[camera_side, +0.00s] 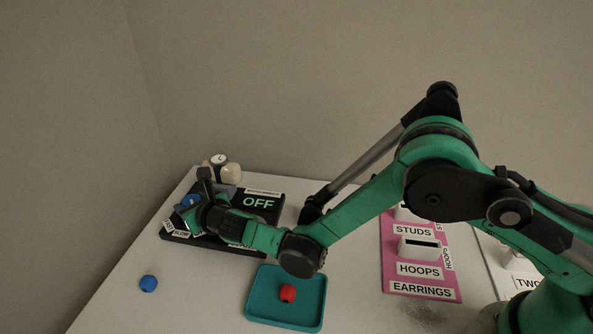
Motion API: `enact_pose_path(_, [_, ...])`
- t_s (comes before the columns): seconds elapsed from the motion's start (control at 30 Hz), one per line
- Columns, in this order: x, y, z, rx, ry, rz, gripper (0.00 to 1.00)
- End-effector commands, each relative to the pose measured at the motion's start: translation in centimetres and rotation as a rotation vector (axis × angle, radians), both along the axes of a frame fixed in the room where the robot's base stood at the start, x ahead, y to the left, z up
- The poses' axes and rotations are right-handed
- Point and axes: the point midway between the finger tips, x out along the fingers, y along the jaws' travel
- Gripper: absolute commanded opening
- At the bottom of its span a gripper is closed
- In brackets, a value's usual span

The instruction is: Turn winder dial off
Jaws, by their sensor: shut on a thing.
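The winder is a black panel (270,219) at the back left of the white table in the side view. A display on it reads OFF (258,203) in pale green letters. My gripper (193,208) is over the left part of the panel and is shut on the winder dial. A bit of blue (191,200) shows between the gripper parts and seems to be the dial. My gripper and wrist hide most of the dial and part of the labels around it, so its pointing direction cannot be read.
A watch (219,160) on a pale cushion stands behind the panel. A teal tray (253,308) with a red piece (288,293) lies in front. A blue piece (148,283) is at front left. A pink earrings board (388,262) stands right, beneath my arm.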

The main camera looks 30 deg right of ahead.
Motion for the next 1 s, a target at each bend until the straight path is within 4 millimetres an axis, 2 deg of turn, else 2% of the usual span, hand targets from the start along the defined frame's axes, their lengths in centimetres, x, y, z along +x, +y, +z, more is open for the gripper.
enact_pose_path(0.03, [0.0, 0.0, 0.0, 0.0, -0.001, 0.001, 0.0])
enact_pose_path(0.07, [0.0, 0.0, 0.0, 0.0, -0.001, 0.001, 0.49])
enact_pose_path(0.17, [0.0, 0.0, 0.0, -0.001, -0.001, 0.0, 0.77])
enact_pose_path(0.53, [-0.4, 0.0, 0.2, 0.0, 0.0, 0.0, 0.77])
enact_pose_path(0.83, [-4.0, -0.7, 1.7, -0.002, 0.0, 0.001, 0.77])
enact_pose_path(1.0, [-5.0, -0.9, 2.1, 0.0, 0.0, 0.0, 0.77])
